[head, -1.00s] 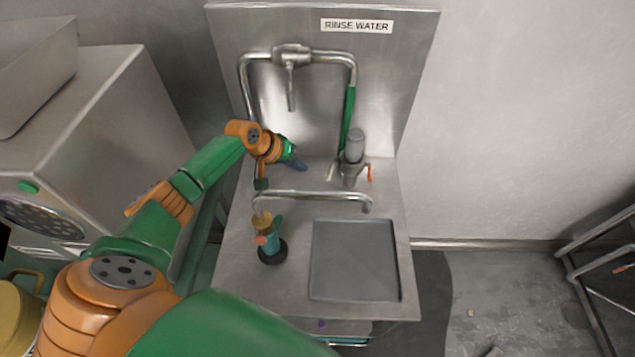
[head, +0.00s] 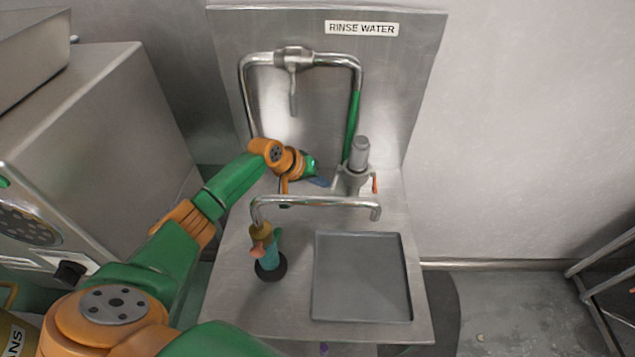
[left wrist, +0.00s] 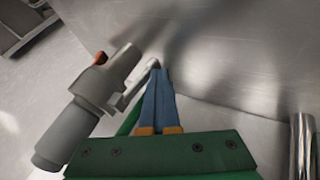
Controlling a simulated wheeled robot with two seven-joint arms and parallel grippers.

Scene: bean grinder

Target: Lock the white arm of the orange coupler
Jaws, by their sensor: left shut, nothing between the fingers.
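The coupler (head: 358,160) is a grey cylinder-topped fitting at the back of the steel sink counter, below the green hose. A small orange lever (head: 375,184) sticks out on its right side, and a pale arm (head: 339,180) is on its left. In the left wrist view the coupler (left wrist: 92,100) lies tilted at left, with the pale arm (left wrist: 138,88) angled out toward my fingers. My left gripper (head: 324,182) has blue fingers, shut and empty. Its tips (left wrist: 160,70) are right beside the pale arm's end; I cannot tell whether they touch. My right gripper is not in view.
A curved steel spout (head: 315,201) crosses in front of the coupler. A teal and orange fitting on a black base (head: 270,265) stands front left. A grey recessed tray (head: 362,290) is front right. The steel backsplash (head: 420,75) rises behind.

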